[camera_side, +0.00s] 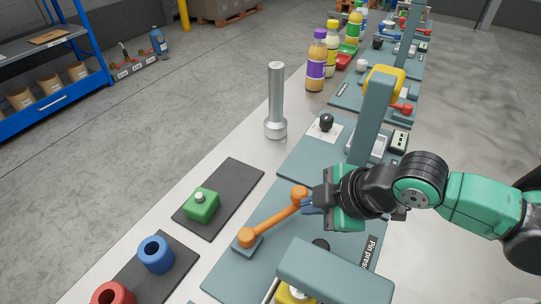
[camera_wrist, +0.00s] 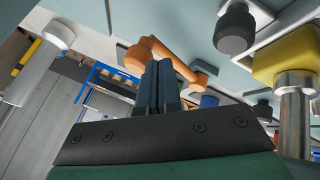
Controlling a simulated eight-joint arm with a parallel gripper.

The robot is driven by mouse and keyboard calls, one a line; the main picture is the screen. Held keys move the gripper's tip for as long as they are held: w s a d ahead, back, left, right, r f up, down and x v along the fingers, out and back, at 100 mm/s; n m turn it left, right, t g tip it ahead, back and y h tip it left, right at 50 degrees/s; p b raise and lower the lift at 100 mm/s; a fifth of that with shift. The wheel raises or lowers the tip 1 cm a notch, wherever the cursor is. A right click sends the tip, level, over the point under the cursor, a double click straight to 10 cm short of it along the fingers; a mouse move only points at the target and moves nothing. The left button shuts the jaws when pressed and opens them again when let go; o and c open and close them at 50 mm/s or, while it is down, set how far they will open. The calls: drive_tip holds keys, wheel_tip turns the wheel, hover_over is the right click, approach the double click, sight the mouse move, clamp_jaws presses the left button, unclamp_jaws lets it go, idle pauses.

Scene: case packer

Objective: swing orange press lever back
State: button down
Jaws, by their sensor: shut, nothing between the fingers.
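The orange press lever (camera_side: 272,219) shows in the side view on a grey-teal base plate, with a round pivot at its lower left and a knob at its upper right. In the wrist view the lever (camera_wrist: 176,58) lies just beyond the fingers. My gripper (camera_side: 308,204) is shut and empty, with its fingertips at the knob end of the lever. They look close to or against the knob; contact cannot be told. In the wrist view the shut fingers of my gripper (camera_wrist: 158,75) overlap part of the lever.
A green block (camera_side: 202,205) and a blue ring (camera_side: 156,254) sit on dark mats at left. A grey post (camera_side: 276,100) stands behind. A yellow-topped press column (camera_side: 370,115) rises near my arm. A grey press head (camera_side: 335,272) is in front. Bottles (camera_side: 317,62) stand farther back.

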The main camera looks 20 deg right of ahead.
drive_tip(key=shift+w+f, duration=0.15)
drive_tip(key=shift+f, duration=0.05)
drive_tip(key=shift+w, duration=0.1)
drive_tip(key=w+n+g+y, duration=0.1)
drive_tip(key=w+n, duration=0.1)
drive_tip(key=shift+w+a+n, duration=0.15)
drive_tip(key=shift+n, duration=0.15)
drive_tip(key=shift+w+a, duration=0.2)
drive_tip(key=shift+w, duration=0.4)
drive_tip(key=shift+w+a, duration=0.2)
drive_tip(key=shift+w, duration=0.35)
drive_tip(key=d+v, duration=0.1)
drive_tip(key=v, duration=0.9)
drive_tip(key=shift+w, duration=0.3)
drive_tip(key=shift+f, duration=0.1)
drive_tip(key=s+d+m+t+h, duration=0.2)
drive_tip(key=d+m+h, duration=0.2)
drive_tip(key=d+m, duration=1.2)
drive_tip(key=shift+d+m+h, duration=0.4)
drive_tip(key=shift+m, duration=0.6)
